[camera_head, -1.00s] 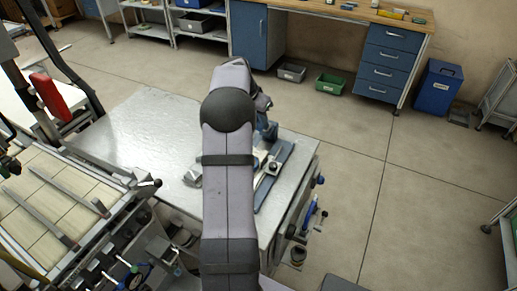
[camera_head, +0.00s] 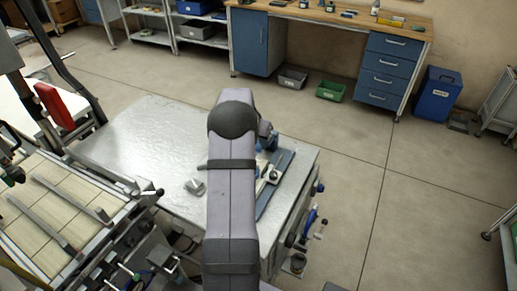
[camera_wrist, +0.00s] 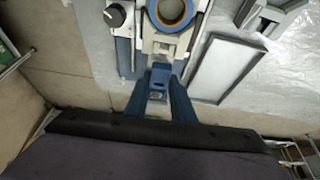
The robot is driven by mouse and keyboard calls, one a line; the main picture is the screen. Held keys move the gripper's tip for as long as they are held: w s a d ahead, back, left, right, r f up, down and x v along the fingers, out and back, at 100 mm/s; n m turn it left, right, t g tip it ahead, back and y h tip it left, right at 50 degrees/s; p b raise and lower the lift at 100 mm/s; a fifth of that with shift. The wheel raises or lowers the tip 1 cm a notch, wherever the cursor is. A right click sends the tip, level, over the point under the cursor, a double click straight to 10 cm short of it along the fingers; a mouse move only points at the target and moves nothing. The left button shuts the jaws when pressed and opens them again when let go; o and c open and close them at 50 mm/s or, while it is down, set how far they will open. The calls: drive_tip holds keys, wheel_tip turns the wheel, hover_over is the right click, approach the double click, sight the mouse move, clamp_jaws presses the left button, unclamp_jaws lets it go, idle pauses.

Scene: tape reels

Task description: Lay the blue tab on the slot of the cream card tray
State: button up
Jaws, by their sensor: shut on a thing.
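My gripper (camera_wrist: 160,85) has blue fingers and shows in the lower middle of the wrist view. It is shut on a small blue piece (camera_wrist: 161,74), which looks like the blue tab and is partly hidden by the fingers. Just beyond the fingertips is a cream and grey fixture (camera_wrist: 166,45) with a blue-rimmed reel (camera_wrist: 172,10) at its far end. Its cream part may be the cream card tray. I cannot make out the slot, nor whether the tab touches anything. In the head view my arm hides the gripper and most of this spot.
A shallow grey rectangular tray (camera_wrist: 230,68) lies right of the fixture. A blue rail with a dark knob (camera_wrist: 115,14) runs along its left. The metal table (camera_head: 140,135) has clear room on its left.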

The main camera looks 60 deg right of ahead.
drive_tip(key=shift+f+p, duration=0.7)
drive_tip(key=shift+f, duration=1.4)
drive_tip(key=shift+f+b, duration=0.35)
drive_tip(key=shift+b, duration=0.15)
drive_tip(key=shift+a+f, duration=0.1)
drive_tip(key=shift+f, duration=0.1)
drive_tip(key=o, duration=1)
drive_tip(key=shift+s+a+f, duration=0.1)
